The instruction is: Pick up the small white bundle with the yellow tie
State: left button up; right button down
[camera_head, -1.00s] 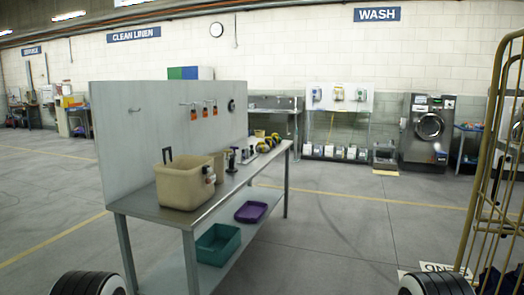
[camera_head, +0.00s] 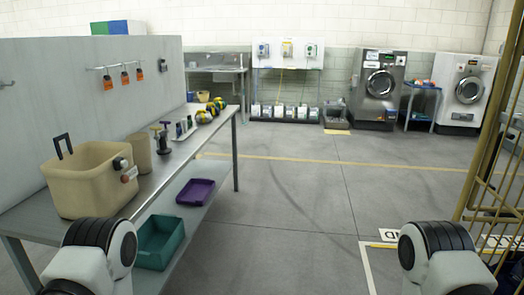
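I cannot make out a small white bundle with a yellow tie in this view. Parts of my two arms show at the bottom left and bottom right edges, but neither gripper is in view.
A steel workbench (camera_head: 60,222) at left holds a beige tub (camera_head: 88,185) and several yellow-black items (camera_head: 205,113). Its lower shelf holds teal (camera_head: 160,243) and purple (camera_head: 195,192) trays. A yellow cage trolley (camera_head: 487,150) stands right. Washers (camera_head: 379,86) line the back; the middle floor is clear.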

aim_at(202, 116)
jog(key=i+z, duration=0.25)
jog(key=i, duration=3.15)
